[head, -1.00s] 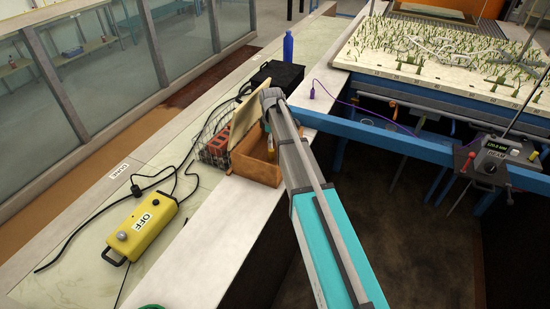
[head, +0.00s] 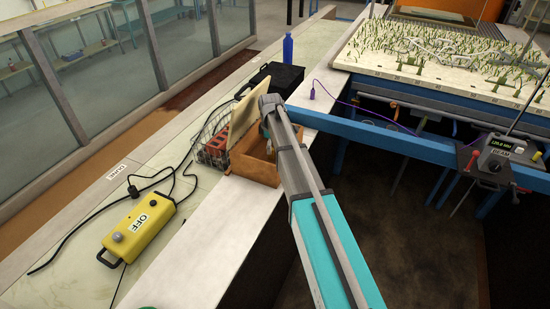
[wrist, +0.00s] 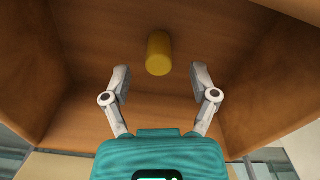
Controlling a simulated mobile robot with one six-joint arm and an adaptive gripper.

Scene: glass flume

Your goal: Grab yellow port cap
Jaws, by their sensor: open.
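The yellow port cap (wrist: 158,53) is a small yellow cylinder against the brown wooden inner face of a box. In the wrist view it sits just beyond my fingertips, centred in the gap between them and apart from both. My gripper (wrist: 160,80) is open and empty, with one finger on each side below the cap. In the head view the wooden box (head: 250,170) stands on the bench with its lid (head: 243,117) raised. My gripper is down inside it, mostly hidden by my arm, and I cannot make out the cap there.
A wire basket with red bricks (head: 213,150) stands left of the box, and a black case (head: 274,80) behind it. A yellow control box (head: 140,230) with a black cable lies at the front left. A blue bottle (head: 288,48) stands farther back. A blue rail (head: 375,136) runs to the right.

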